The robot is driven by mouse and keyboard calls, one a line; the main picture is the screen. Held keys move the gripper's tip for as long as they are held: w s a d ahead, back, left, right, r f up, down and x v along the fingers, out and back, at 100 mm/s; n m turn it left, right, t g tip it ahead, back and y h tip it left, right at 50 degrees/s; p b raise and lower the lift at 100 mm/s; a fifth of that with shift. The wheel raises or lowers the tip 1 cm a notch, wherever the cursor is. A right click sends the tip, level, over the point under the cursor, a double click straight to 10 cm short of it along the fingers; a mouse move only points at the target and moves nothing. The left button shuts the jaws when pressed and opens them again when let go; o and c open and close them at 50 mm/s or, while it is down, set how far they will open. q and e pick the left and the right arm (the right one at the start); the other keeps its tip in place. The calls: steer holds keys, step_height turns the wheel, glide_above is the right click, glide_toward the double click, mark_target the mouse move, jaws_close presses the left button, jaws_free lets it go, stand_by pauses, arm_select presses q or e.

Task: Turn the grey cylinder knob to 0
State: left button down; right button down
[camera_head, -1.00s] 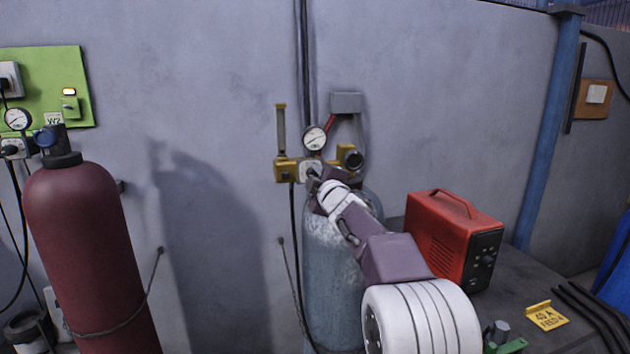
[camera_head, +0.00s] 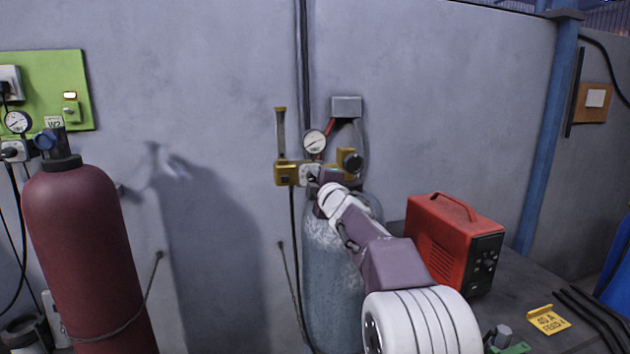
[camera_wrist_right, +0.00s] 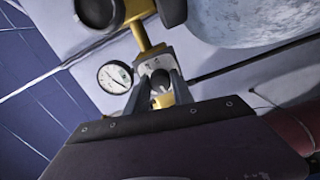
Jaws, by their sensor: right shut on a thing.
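The grey cylinder (camera_head: 335,265) stands against the wall, with a brass-coloured regulator on top. A round white gauge (camera_head: 315,142) sits on the regulator; it also shows in the wrist view (camera_wrist_right: 115,77). My right gripper (camera_head: 314,184) reaches the regulator's front, below the gauge. In the right wrist view its two fingers (camera_wrist_right: 160,92) are closed around the small grey knob (camera_wrist_right: 160,79) at a pale plate. The fingers cover much of the knob, and I cannot read its setting. My left gripper is not in view.
A dark red cylinder (camera_head: 85,255) stands at the left below a green panel (camera_head: 75,110).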

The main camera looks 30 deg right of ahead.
steer(key=c, duration=1.3)
jaws_free()
steer(key=shift+o, duration=1)
steer(key=shift+d, duration=0.1)
steer(key=b+v, duration=0.1)
steer(key=v, duration=0.8)
